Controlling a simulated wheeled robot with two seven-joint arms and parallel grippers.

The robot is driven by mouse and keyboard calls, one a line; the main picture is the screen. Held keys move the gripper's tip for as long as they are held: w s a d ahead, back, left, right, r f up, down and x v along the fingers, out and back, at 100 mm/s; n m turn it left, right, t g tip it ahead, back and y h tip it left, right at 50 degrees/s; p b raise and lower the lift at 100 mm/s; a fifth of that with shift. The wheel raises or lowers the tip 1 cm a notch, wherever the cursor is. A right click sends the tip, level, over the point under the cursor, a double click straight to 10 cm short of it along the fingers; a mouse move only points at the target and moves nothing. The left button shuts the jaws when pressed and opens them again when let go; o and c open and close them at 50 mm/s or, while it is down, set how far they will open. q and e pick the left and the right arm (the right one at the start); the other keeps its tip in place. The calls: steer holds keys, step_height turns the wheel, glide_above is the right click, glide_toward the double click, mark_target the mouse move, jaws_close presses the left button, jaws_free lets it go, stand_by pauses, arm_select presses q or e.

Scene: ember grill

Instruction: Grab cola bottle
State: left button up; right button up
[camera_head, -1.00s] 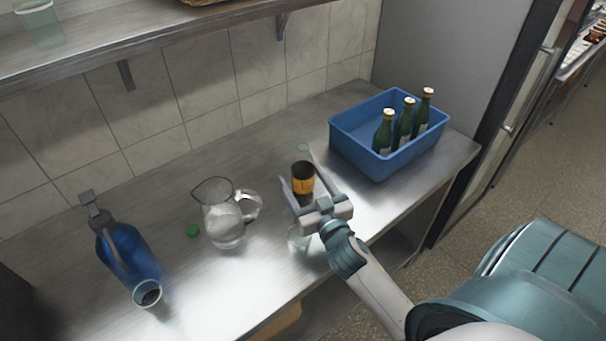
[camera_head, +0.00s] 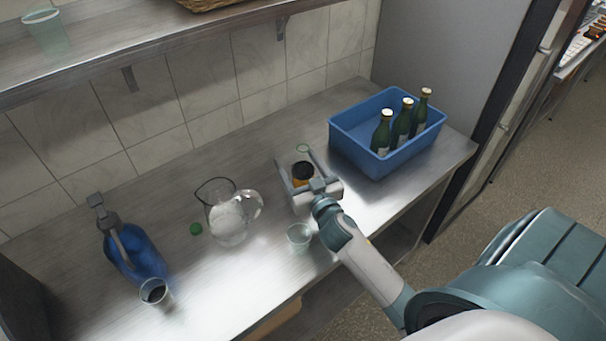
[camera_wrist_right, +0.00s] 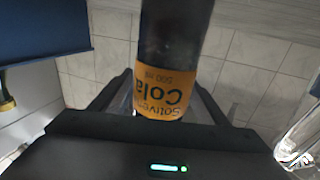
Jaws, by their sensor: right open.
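The cola bottle is dark with an orange label. My right gripper is open around the bottle. Whether a finger touches it I cannot tell. My left gripper is not in view.
A blue crate (camera_head: 352,140) with green bottles (camera_head: 402,122) stands to the right. A shelf (camera_head: 150,45) hangs above.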

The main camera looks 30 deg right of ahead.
steer(key=shift+w, duration=0.1)
stand_by(0.4)
steer(key=c, duration=1.5)
steer(key=shift+o, duration=0.2)
steer(key=shift+r, duration=0.3)
steer(key=s+d+r+b, duration=0.4)
steer(key=s+d+r, duration=0.3)
steer(key=r, duration=0.3)
steer(key=shift+s+d+r, duration=0.15)
steer(key=shift+s+d, duration=0.1)
steer(key=shift+d, duration=0.6)
steer(key=shift+d+r, duration=0.1)
